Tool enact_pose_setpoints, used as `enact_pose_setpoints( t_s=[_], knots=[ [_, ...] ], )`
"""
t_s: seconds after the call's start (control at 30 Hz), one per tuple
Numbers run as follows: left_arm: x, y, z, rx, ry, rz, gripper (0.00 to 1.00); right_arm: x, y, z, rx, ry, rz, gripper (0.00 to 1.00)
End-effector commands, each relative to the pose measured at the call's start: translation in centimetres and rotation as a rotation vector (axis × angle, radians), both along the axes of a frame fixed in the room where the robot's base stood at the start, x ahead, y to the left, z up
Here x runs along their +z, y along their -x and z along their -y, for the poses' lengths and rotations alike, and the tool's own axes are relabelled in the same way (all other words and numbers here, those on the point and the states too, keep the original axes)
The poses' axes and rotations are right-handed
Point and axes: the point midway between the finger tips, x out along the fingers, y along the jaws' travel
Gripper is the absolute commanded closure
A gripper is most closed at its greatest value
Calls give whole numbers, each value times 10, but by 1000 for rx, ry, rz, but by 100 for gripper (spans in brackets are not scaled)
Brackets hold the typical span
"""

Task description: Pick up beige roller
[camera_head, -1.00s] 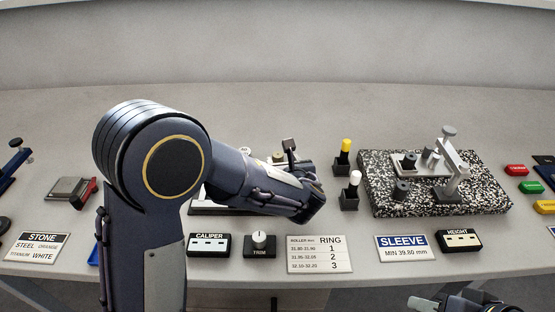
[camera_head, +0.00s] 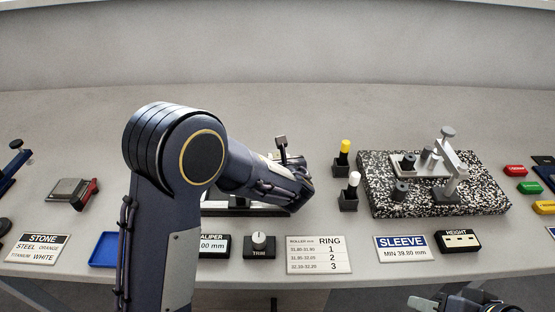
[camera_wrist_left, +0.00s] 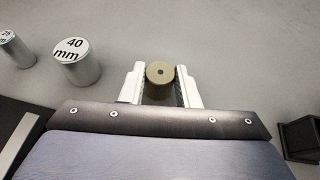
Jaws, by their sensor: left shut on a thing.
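The beige roller (camera_wrist_left: 159,74), an olive-tan cylinder with a small dark hole in its end face, sits between the white fingers of my left gripper (camera_wrist_left: 160,88) in the left wrist view. The gripper is shut on it. In the head view my left arm hides the roller and the fingers. My right gripper (camera_head: 440,303) shows only partly at the bottom right edge, away from the bench items; its jaw opening is not clear.
A silver 40 mm cylinder (camera_wrist_left: 78,62) and a smaller one (camera_wrist_left: 14,49) stand left of the gripper. In the head view are white-topped (camera_head: 353,181) and yellow-topped (camera_head: 344,148) pieces on black blocks, a speckled plate (camera_head: 480,200), a trim knob (camera_head: 259,241) and a blue tray (camera_head: 104,250).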

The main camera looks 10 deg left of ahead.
Motion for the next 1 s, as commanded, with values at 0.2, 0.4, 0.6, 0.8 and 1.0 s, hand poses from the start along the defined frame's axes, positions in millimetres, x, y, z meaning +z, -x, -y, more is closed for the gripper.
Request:
enact_pose_setpoints(
  t_s=[0.2,0.4,0.6,0.8,1.0],
  knots=[
    [1,0,0,0,0,1,100,0,0,0,0,0,0,64],
    [5,0,0,0,0,2,100,1,0,0,0,0,0,64],
    [27,0,0,0,3,5,100,5,0,0,0,0,0,64],
    [69,18,-22,3,6,8,100,7,0,0,0,0,0,64],
    [103,50,-58,5,5,5,100,6,0,0,0,0,0,64]
  ],
)
